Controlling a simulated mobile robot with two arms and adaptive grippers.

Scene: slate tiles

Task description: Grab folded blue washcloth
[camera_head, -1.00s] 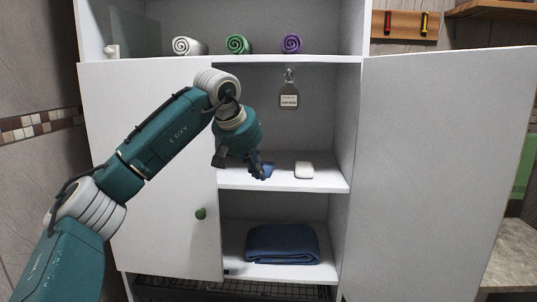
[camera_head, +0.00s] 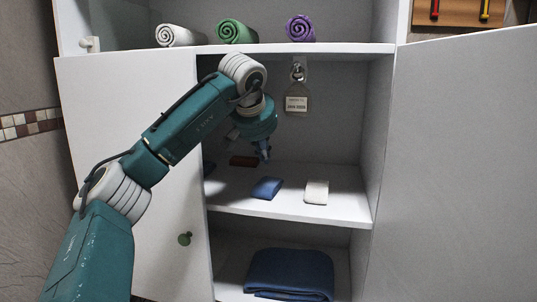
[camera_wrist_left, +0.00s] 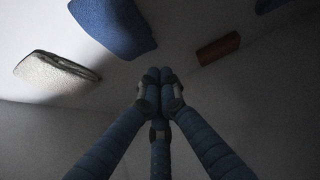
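A small folded blue washcloth (camera_head: 267,188) lies on the middle shelf of the open white cabinet, left of a white folded cloth (camera_head: 316,192). My left gripper (camera_head: 264,153) is above the shelf, just above and behind the washcloth in the head view, apart from it. In the left wrist view its blue fingers meet at the tips (camera_wrist_left: 160,78) with nothing seen between them. There a blue cloth (camera_wrist_left: 115,25) lies at the upper left, above the white cloth (camera_wrist_left: 55,72). My right gripper is not in view.
A brown block (camera_head: 243,161) and a partly hidden blue item (camera_head: 209,168) also lie on the middle shelf. A large folded blue towel (camera_head: 289,273) is on the bottom shelf. Rolled towels (camera_head: 236,32) sit above. A tag (camera_head: 297,103) hangs at the back.

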